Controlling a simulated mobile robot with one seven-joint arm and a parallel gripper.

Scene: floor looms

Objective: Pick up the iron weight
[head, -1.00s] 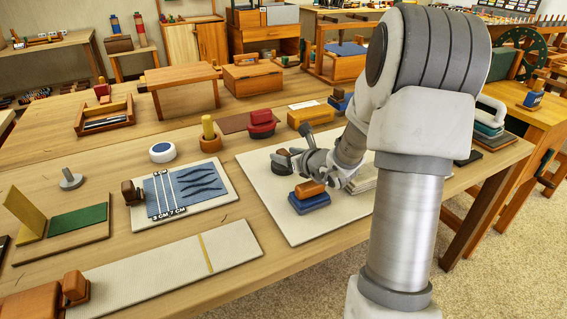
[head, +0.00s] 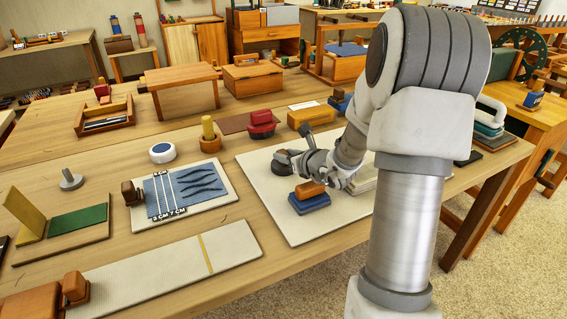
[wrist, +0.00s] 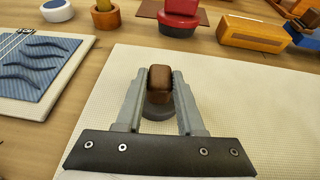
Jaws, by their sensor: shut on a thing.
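The iron weight looks like a dark round disc (wrist: 157,108) with a brown block grip (wrist: 159,78) on top. In the wrist view the two grey fingers of my gripper (wrist: 159,80) stand on either side of the brown grip and are shut on it. In the head view the dark disc (head: 282,167) shows at the left end of my gripper (head: 292,157), over the pale mat (head: 262,190). The fingers partly hide the weight. I cannot tell whether its base touches the mat.
A blue block with an orange-brown top (head: 310,202) sits close in front of my gripper. A pale board with blue cloth (head: 227,192) lies to the left. A red-topped block (head: 262,124) and a yellow-orange box (head: 311,116) stand behind.

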